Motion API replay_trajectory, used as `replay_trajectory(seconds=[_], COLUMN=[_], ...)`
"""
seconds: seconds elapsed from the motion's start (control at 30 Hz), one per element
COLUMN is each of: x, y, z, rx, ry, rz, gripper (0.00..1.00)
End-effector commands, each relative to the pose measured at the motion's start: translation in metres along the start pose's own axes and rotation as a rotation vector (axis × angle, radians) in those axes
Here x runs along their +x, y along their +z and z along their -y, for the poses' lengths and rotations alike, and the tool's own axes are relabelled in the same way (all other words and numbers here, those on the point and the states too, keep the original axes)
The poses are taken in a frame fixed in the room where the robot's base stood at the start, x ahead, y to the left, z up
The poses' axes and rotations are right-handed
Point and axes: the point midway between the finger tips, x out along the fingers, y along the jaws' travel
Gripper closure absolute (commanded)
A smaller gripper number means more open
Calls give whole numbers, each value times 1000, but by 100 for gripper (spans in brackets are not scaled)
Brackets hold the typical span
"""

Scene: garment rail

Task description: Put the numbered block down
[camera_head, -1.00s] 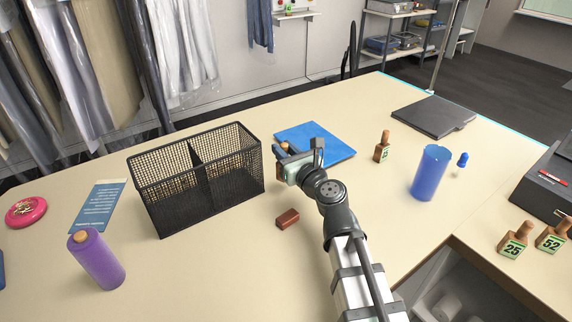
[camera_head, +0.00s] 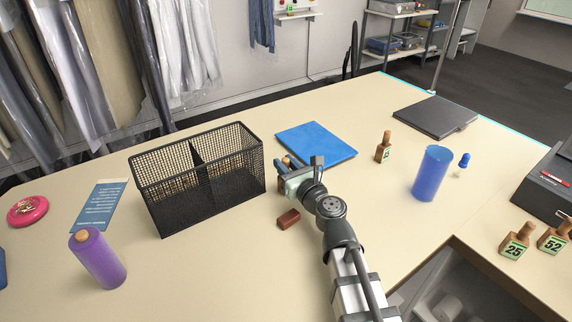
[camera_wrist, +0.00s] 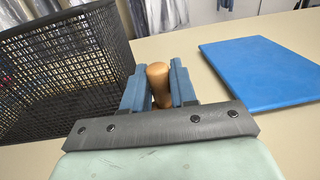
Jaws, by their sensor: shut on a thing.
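My gripper (camera_head: 284,164) is just right of the black mesh basket (camera_head: 172,205), low over the table and in front of the blue mat. In the wrist view its two blue-padded fingers (camera_wrist: 159,88) are shut on a tan wooden knob (camera_wrist: 158,80), the handle of a numbered block. The block's lower part and its number are hidden by my gripper, and I cannot tell whether it touches the table. Other numbered blocks, 25 (camera_head: 516,243) and 52 (camera_head: 554,237), stand at the right. Another block (camera_head: 384,147) stands right of the blue mat.
The table front centre is clear.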

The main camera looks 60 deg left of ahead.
Motion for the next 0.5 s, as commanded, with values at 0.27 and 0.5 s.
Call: replay_trajectory(seconds=[0.27, 0.5], x=[0, 0], y=[-2, -1], z=[0, 0], rx=[0, 0], ry=[0, 0], rz=[0, 0], gripper=[53, 48])
